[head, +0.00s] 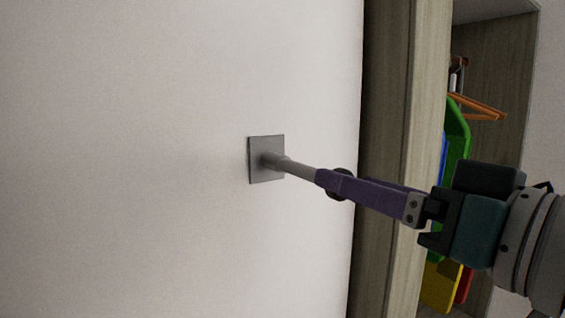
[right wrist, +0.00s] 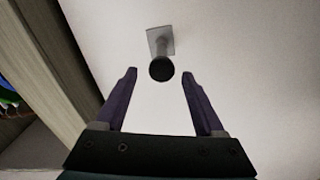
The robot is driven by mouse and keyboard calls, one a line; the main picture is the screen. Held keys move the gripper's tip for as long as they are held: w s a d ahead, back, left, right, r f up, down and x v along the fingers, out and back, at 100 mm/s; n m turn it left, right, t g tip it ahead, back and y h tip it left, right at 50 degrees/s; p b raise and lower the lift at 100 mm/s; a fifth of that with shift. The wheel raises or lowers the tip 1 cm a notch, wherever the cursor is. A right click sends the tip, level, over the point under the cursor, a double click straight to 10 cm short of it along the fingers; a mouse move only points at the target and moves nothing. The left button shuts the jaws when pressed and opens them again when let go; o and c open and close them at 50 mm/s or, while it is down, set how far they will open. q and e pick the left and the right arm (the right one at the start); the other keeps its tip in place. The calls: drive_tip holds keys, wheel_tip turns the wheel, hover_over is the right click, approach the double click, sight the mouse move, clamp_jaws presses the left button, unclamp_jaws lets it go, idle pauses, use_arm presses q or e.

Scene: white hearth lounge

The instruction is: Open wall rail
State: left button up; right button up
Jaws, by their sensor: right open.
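The wall rail is a short grey rod (head: 298,168) standing out from a square grey plate (head: 254,144) on the white wall. It ends in a dark round cap, which shows in the right wrist view (right wrist: 161,69). My right gripper (head: 328,181) has purple fingers and reaches in from the right in the head view. In the right wrist view its fingers (right wrist: 160,76) are open, one on each side of the cap, with visible gaps. In the head view a finger hides part of the rod's end. My left gripper is not in view.
An open wooden wardrobe (head: 425,120) stands right of the wall in the head view. It holds an orange hanger (head: 480,106) and green (head: 458,130), yellow and red items. The wall around the plate is bare.

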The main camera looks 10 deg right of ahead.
sight(340, 199)
drive_tip(key=shift+p+x, duration=0.4)
drive_tip(key=shift+x, duration=1.15)
clamp_jaws()
idle(0.3)
